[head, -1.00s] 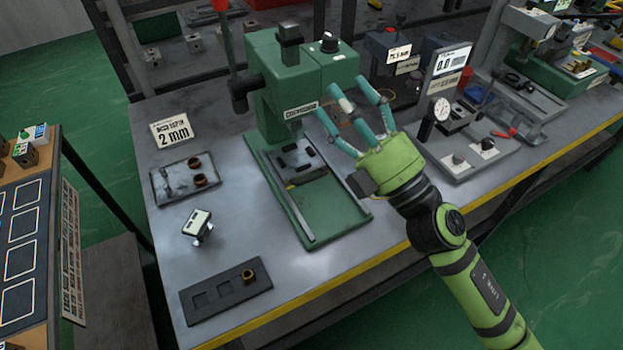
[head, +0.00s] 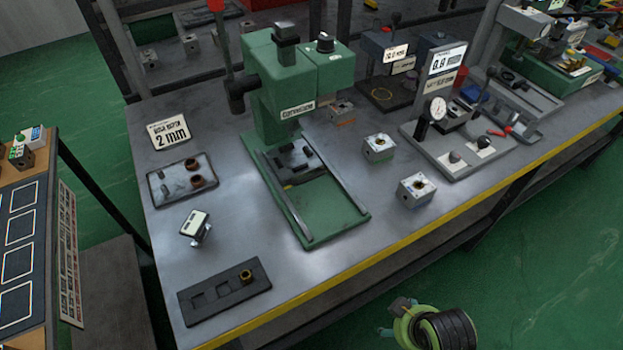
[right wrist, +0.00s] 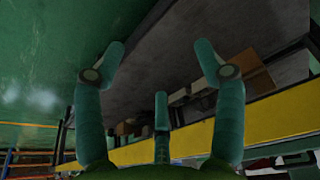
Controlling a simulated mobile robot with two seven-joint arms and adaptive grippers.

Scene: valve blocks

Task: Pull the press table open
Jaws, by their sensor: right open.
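The green press (head: 290,85) stands on the grey workbench. Its table, a dark plate with small black blocks (head: 300,158), sits at the rear of the green base (head: 325,212), under the press head. Two rails run forward from it, and the front of the base between them is bare. My right gripper (head: 398,322) is at the lower edge of the head view, in front of the bench and apart from the press. In the right wrist view its three fingers (right wrist: 160,80) are spread and empty. My left gripper is not in view.
Two metal valve blocks (head: 379,148) (head: 416,189) stand right of the press, with a dial gauge stand (head: 455,125) beyond. A yellow strip (head: 380,255) marks the bench's front edge.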

